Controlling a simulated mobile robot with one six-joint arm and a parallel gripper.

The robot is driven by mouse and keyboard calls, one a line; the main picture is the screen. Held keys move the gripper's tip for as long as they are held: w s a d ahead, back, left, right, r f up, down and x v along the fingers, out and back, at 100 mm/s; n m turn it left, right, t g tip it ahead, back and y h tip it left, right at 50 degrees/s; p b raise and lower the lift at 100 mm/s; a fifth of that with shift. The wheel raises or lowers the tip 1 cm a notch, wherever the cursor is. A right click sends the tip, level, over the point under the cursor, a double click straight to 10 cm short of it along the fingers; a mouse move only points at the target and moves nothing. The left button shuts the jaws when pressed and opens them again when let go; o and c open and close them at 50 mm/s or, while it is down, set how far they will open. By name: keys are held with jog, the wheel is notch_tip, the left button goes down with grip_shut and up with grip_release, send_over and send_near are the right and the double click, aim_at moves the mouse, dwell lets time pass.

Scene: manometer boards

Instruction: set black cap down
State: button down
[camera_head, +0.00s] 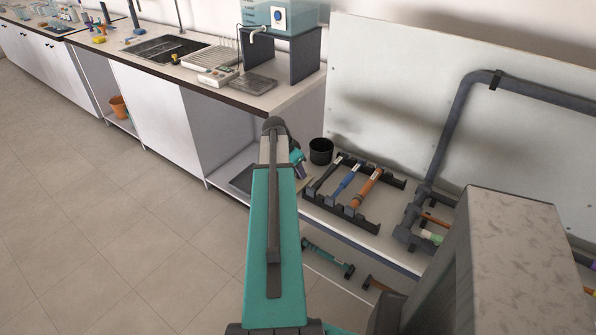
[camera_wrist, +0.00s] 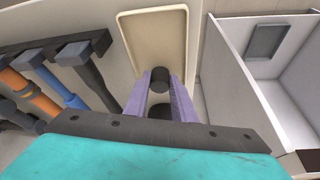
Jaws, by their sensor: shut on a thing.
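My gripper (camera_wrist: 163,80) has two pale purple fingers in the wrist view, with a small round black cap (camera_wrist: 160,74) between their tips. It is shut on the cap, over or in front of a shallow cream tray (camera_wrist: 185,22); I cannot tell the gap between cap and tray. A second dark round shape (camera_wrist: 160,113) shows lower between the fingers; I cannot tell what it is. In the head view my arm hides most of the gripper (camera_head: 298,158) and all of the cap.
A black cup (camera_head: 321,144) stands just right of my gripper in the head view. Beyond it a dark rack (camera_head: 370,224) holds several tools, also at left in the wrist view. A grey pipe (camera_head: 445,130) runs along the board. A white cabinet (camera_head: 160,110) stands left.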

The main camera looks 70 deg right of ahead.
jog(key=shift+f, duration=0.2)
jog(key=c, duration=1.8)
grip_release()
jog(key=shift+o, duration=0.2)
jog(key=shift+r, duration=0.15)
jog(key=b+v, duration=0.2)
jog(key=v, duration=0.9)
jog(key=shift+a+r, duration=0.2)
jog(key=shift+r, duration=0.15)
jog(key=shift+w, duration=0.1)
